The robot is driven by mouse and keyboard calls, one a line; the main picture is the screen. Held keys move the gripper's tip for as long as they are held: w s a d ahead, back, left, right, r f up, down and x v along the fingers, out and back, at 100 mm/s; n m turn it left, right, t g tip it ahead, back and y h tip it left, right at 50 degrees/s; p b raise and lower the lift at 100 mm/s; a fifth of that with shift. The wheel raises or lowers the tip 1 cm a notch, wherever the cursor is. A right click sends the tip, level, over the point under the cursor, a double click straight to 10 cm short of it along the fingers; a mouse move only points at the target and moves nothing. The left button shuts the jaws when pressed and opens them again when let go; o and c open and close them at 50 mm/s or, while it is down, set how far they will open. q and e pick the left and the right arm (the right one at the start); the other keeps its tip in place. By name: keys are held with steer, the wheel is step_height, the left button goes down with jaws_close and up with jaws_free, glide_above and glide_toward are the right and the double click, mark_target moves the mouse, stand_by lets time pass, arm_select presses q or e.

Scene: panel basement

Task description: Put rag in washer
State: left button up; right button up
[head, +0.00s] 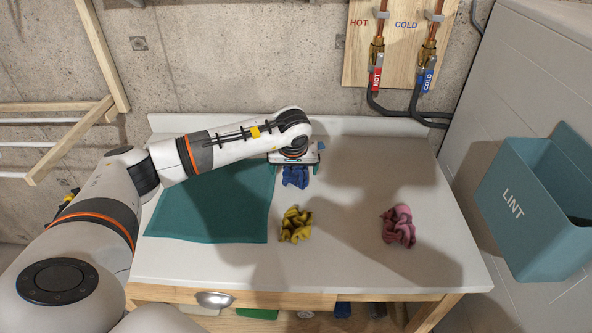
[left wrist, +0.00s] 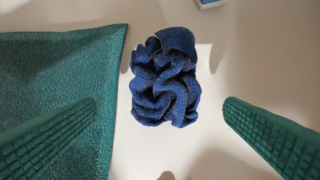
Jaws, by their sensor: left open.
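A crumpled blue rag (head: 296,177) lies on the white table under my left gripper (head: 295,163). In the left wrist view the blue rag (left wrist: 165,78) lies between and beyond the two green fingers of my left gripper (left wrist: 160,125), which is open and not touching it. A crumpled yellow rag (head: 296,225) lies in front of the blue one. A crumpled pink rag (head: 398,227) lies further right. No washer can be made out. My right gripper is not in view.
A flat teal mat (head: 215,222) covers the left of the white table (head: 345,262). A teal LINT bin (head: 530,215) is at the right. Hot and cold valves (head: 376,80) are on the back wall. The table's right half is mostly clear.

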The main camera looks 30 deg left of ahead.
mark_target(295, 173)
arm_select(q)
steer(key=x, duration=0.3)
steer(key=p+x, duration=0.1)
steer(key=shift+w+f, duration=0.2)
steer(key=shift+w, duration=0.15)
steer(key=shift+c, duration=0.2)
steer(key=c, duration=1.1)
